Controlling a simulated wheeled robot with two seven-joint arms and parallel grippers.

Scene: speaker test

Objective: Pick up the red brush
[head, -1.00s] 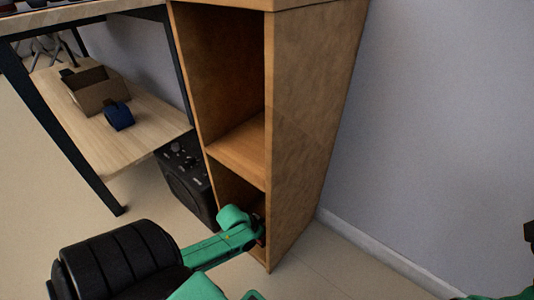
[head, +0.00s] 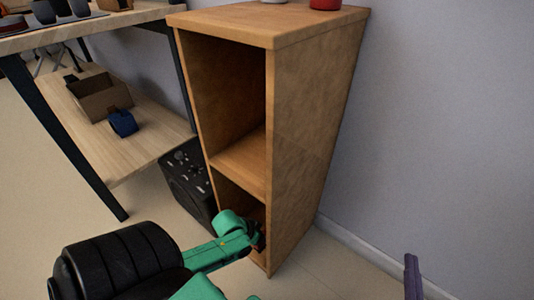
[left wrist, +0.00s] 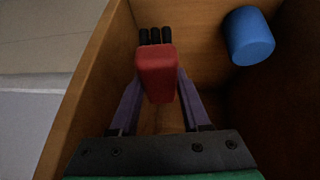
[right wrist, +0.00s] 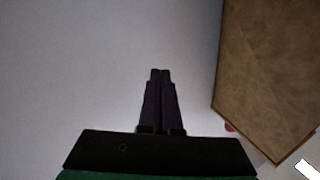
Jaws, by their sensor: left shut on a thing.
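The red brush (left wrist: 156,72) shows in the left wrist view, a red block with black parts at its far end. My left gripper (left wrist: 160,84) is shut on it, with a purple finger on each side. They are inside a wooden compartment. In the head view my green left arm reaches into the lower compartment of the wooden shelf (head: 305,130), which hides the fingers and the brush. My right gripper (right wrist: 160,76) is shut and empty in the right wrist view, in front of the wall. A purple finger of it shows at the lower right in the head view (head: 413,277).
A blue cylinder (left wrist: 249,36) is in the compartment, right of the brush. A black speaker-like box (head: 187,182) stands left of the shelf. A table's lower board (head: 150,150) holds an open box (head: 100,98) and a blue item (head: 122,122). A red object (head: 325,4) is on the shelf top.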

